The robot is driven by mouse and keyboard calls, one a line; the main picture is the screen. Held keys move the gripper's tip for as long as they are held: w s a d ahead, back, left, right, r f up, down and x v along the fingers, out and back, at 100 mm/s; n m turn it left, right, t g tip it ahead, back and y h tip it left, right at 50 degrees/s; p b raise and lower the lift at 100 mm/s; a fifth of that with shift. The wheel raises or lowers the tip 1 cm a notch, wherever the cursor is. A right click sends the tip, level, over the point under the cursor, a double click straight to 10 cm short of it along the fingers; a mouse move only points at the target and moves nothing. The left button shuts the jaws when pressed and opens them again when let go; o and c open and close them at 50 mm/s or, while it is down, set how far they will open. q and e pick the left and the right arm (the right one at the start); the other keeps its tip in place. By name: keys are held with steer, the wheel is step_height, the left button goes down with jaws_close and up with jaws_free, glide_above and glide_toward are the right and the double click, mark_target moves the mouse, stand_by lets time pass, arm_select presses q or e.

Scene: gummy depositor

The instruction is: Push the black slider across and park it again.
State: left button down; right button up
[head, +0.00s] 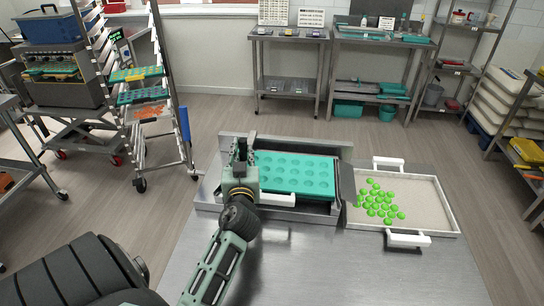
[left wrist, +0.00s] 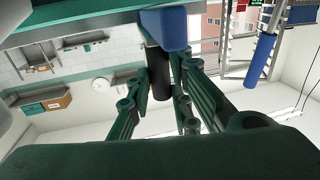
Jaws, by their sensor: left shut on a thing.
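My left gripper (head: 243,147) is at the left end of the metal depositor frame (head: 215,190), beside the teal mould (head: 318,178) with its rows of round cavities. In the left wrist view, the left gripper (left wrist: 163,88) is shut on a black upright cylinder (left wrist: 155,80), which looks like the handle of the black slider. The fingers stand on both sides of it. A blue block shows just above it in that view. In the head view the gripper hides most of the slider. My right gripper is not in view.
A pale tray (head: 452,222) with white handles and several green gummies (head: 380,202) stands to the right of the depositor. The steel table top (head: 330,265) in front is clear. A rack (head: 180,115) with trays stands on the floor at the back left.

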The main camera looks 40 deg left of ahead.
arm_select(q)
steer(key=s+a, duration=0.4)
steer(key=a, duration=0.3)
steer(key=shift+s+a+p, duration=0.3)
steer(key=shift+r, duration=0.1)
steer(key=c, duration=1.9)
jaws_free()
steer(key=shift+a, duration=0.1)
steer(key=o, duration=0.3)
steer(key=shift+s, duration=0.15)
steer(key=v, duration=0.7)
steer(key=shift+s, duration=0.15)
